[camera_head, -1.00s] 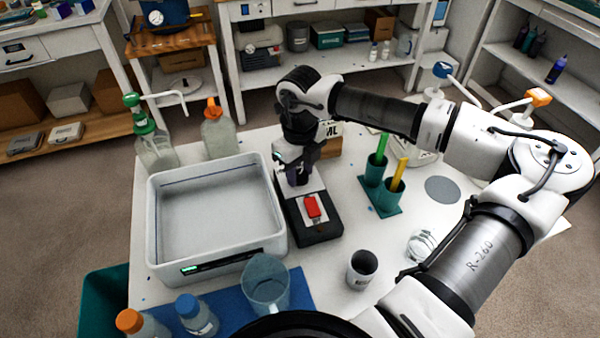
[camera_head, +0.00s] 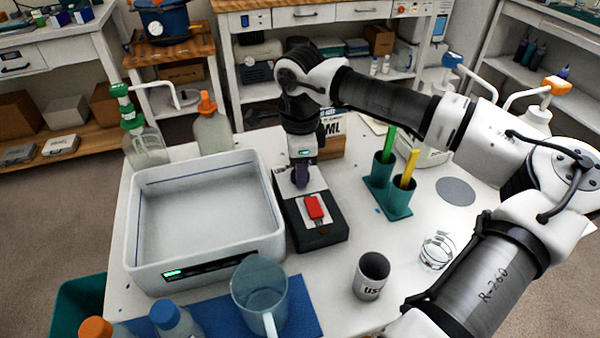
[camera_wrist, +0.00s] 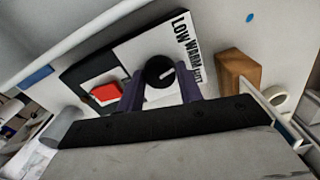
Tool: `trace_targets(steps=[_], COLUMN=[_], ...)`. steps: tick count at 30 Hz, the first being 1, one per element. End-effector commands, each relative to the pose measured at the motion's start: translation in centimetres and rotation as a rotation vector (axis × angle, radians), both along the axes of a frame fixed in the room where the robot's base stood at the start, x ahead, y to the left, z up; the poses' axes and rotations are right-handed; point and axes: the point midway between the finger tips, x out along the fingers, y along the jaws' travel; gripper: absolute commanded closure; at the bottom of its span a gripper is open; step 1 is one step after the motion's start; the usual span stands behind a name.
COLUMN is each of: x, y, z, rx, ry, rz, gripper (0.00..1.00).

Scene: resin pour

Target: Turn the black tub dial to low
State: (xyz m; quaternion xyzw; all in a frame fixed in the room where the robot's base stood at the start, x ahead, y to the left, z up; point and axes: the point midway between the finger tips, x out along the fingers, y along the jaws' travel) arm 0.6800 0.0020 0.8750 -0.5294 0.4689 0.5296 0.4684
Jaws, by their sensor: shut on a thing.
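The black dial (camera_wrist: 160,72) is a round knob with a white pointer line, on the white panel of a black box. My gripper (camera_wrist: 160,88) is shut on it, with one purple finger on each side. The pointer aims right and slightly up in the wrist view, toward the area of the word WARM and the smaller word below it. The word LOW (camera_wrist: 181,25) is printed farther up. In the head view my gripper (camera_head: 301,178) comes down on the box (camera_head: 320,236) from above and hides the dial.
A red switch (camera_head: 314,207) sits on the box near the dial. The white basin (camera_head: 205,168) stands close on the left. A wooden block (camera_wrist: 235,72) is close on the right in the wrist view. Teal holders (camera_head: 392,185), a grey cup (camera_head: 371,275) and a clear jug (camera_head: 260,295) stand around.

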Motion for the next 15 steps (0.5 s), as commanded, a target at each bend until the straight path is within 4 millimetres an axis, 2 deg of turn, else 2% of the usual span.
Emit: trace_targets(steps=[15], x=[0.04], y=[0.06], z=[-0.09], rx=[0.004], ry=[-0.001], rz=[0.454], gripper=[0.87])
